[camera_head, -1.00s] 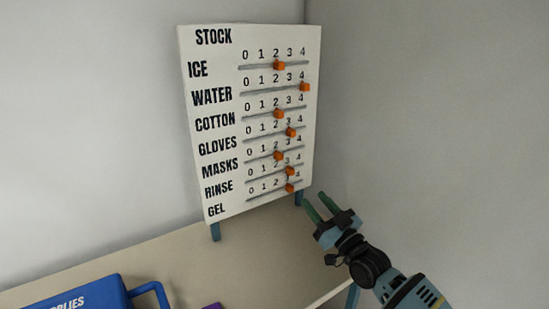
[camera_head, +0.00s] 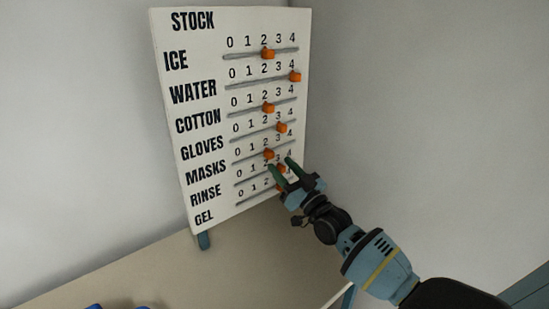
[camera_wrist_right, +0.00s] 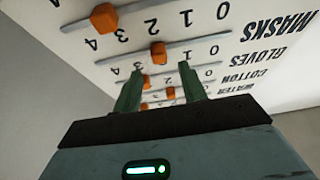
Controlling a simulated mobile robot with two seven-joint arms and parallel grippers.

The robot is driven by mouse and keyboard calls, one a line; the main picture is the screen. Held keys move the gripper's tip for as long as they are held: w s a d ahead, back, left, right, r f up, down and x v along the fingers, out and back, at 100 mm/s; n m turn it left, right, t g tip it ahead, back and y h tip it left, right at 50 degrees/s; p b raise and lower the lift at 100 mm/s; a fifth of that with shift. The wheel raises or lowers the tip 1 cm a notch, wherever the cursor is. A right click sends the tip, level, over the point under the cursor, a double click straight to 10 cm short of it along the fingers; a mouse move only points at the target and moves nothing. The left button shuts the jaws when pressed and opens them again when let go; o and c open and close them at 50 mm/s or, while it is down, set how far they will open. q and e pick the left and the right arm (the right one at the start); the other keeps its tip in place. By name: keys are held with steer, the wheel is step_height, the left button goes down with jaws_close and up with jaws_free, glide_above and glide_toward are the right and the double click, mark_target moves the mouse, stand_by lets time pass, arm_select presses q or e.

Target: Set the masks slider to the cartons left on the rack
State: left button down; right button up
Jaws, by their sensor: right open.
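The white STOCK board (camera_head: 215,165) stands with labelled slider rows. The orange masks knob (camera_head: 269,154) sits at about 2 on its slot; it also shows in the right wrist view (camera_wrist_right: 158,53), upside down. My right gripper (camera_head: 281,163) is open and empty, its two green fingers pointing at the board just below and right of the masks knob. In the right wrist view the fingertips (camera_wrist_right: 160,70) stand either side of the masks knob's line; I cannot tell whether they touch it. The rack with cartons and my left gripper are not in view.
The rinse knob (camera_head: 281,169), near 3, is partly behind my fingers, and the gel knob is close below. The gloves knob (camera_head: 282,127) is at 3. A beige table (camera_head: 130,275) lies below, with a blue object at its front edge. Grey walls stand behind.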

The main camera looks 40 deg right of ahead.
mark_target(272, 155)
steer(key=shift+x, duration=2.15)
steer(key=shift+c, duration=0.3)
jaws_close()
